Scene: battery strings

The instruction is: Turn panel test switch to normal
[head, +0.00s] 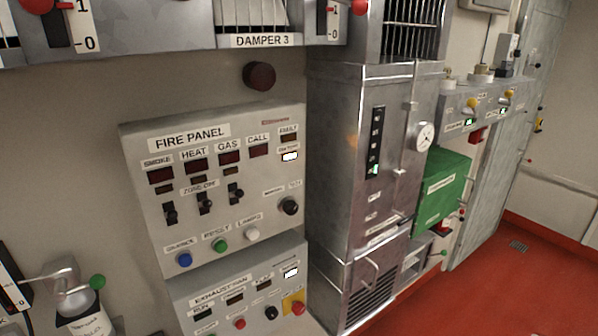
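The fire panel (222,188) is a grey wall-mounted box at the left of the head view. Its round black rotary knob (289,206) sits at the lower right of the panel face. Two small labels stand above the knob, one to the upper left (273,192) and one to the upper right (295,184); their print is too small to read surely. I cannot tell which label the knob points at. Neither of my grippers shows in this view, and nothing touches the knob.
Three toggle switches (204,203) and blue (184,260), green (220,245) and white (252,234) buttons are left of the knob. An exhaust fan panel (238,290) is below. A tall metal cabinet (345,170) stands close on the right. Red floor (500,285) is clear farther right.

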